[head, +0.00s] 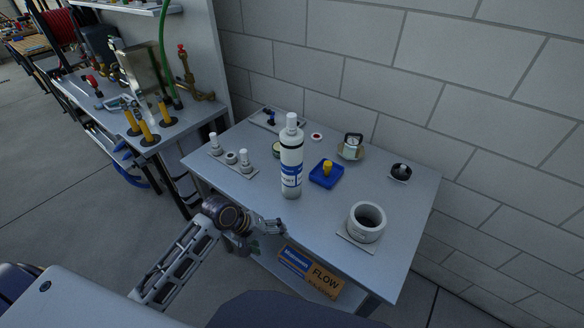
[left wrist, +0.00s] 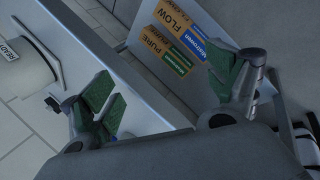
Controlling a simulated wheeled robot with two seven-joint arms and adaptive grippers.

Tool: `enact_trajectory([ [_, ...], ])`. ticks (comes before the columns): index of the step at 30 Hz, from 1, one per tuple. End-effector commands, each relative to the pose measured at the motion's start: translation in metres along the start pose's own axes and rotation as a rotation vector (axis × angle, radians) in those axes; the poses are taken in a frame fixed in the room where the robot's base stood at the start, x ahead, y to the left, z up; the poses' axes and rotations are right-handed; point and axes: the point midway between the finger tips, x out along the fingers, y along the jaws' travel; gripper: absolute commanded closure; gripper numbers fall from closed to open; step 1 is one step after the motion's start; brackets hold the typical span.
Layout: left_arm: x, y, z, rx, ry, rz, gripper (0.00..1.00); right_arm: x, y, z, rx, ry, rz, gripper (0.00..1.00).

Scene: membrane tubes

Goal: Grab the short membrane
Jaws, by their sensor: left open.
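A white membrane tube (head: 291,160) with a blue label and a narrow white top stands upright near the middle of the table. It is the only large membrane tube I see on the table; I cannot tell whether it is the short one. My left gripper (head: 272,226) is at the table's front edge, in front of and below the tube, apart from it. In the left wrist view its green-padded fingers (left wrist: 163,85) are spread and empty. My right gripper is in neither view.
A grey open cup (head: 367,223) stands on the table's right part. A blue tray (head: 326,174), a gauge (head: 351,146) and a small fitting rack (head: 232,161) surround the tube. Boxes (head: 310,272) lie on a lower shelf, also in the left wrist view (left wrist: 170,38).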

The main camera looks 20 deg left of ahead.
Motion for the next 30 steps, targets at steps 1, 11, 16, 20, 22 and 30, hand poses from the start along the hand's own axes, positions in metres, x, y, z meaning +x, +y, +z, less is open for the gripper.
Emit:
enact_trajectory([
  [1, -0.001, 0.002, -0.004, -0.023, -0.003, 0.007, 0.11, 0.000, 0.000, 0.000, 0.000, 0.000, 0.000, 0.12],
  [11, -0.015, 0.021, -0.039, -0.344, -0.085, 0.102, 0.11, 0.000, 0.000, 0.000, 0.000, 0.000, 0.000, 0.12],
  [16, -0.030, 0.033, -0.062, -0.544, -0.142, 0.152, 0.11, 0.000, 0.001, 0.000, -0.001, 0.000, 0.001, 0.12],
  [20, -0.045, 0.043, -0.082, -0.701, -0.191, 0.188, 0.11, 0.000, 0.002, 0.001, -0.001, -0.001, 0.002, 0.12],
  [22, -0.054, 0.049, -0.093, -0.786, -0.218, 0.208, 0.11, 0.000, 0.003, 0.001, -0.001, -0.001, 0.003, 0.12],
  [30, -0.099, 0.071, -0.137, -1.115, -0.340, 0.281, 0.11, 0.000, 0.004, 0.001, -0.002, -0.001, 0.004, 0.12],
])
